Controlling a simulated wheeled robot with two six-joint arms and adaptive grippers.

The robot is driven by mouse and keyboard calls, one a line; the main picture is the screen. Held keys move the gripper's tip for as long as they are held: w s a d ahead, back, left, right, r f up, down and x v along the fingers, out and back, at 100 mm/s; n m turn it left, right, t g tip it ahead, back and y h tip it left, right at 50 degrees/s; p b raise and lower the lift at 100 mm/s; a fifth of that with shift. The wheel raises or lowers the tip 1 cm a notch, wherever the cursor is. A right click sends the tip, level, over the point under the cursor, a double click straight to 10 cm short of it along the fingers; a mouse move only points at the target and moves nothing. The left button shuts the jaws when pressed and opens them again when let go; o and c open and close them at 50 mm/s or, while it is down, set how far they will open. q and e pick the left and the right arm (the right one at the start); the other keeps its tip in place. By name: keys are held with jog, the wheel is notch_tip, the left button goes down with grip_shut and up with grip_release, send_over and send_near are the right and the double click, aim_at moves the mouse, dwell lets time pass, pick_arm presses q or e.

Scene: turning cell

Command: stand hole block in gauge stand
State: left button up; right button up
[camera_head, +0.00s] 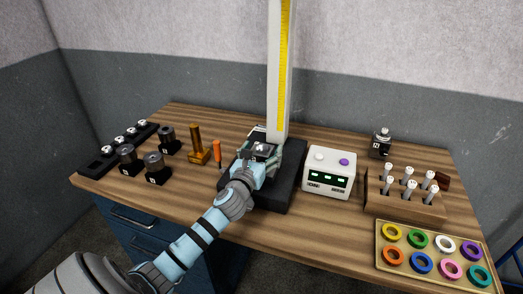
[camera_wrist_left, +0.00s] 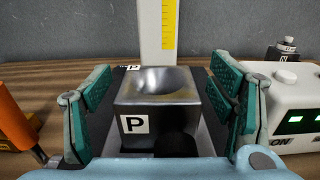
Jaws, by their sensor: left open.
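The hole block (camera_wrist_left: 157,103), grey metal with a round hollow in its top and a white P label on its front, stands upright between the fingers of my left gripper (camera_wrist_left: 160,98) in the left wrist view. The teal fingers are open, with a gap on each side of the block. In the head view the gripper (camera_head: 262,150) is over the black base of the gauge stand (camera_head: 284,172), in front of its tall white column (camera_head: 281,70) with a yellow scale. The block's lower edge and seating are partly hidden. My right gripper is not in view.
A white box with green displays (camera_head: 329,174) stands close right of the stand. An orange-handled tool (camera_head: 217,150) and a brass piece (camera_head: 196,146) stand close left. Further right are a wooden rack (camera_head: 402,203) of pins and a tray of coloured rings (camera_head: 378,257).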

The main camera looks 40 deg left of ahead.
pick_arm(q)
jog(key=shift+f, duration=0.2)
jog(key=shift+s, duration=0.35)
jog(key=v, duration=1.1)
jog(key=shift+s+d+r, duration=0.15)
jog(key=shift+s+r, duration=0.05)
jog(key=shift+w, duration=0.1)
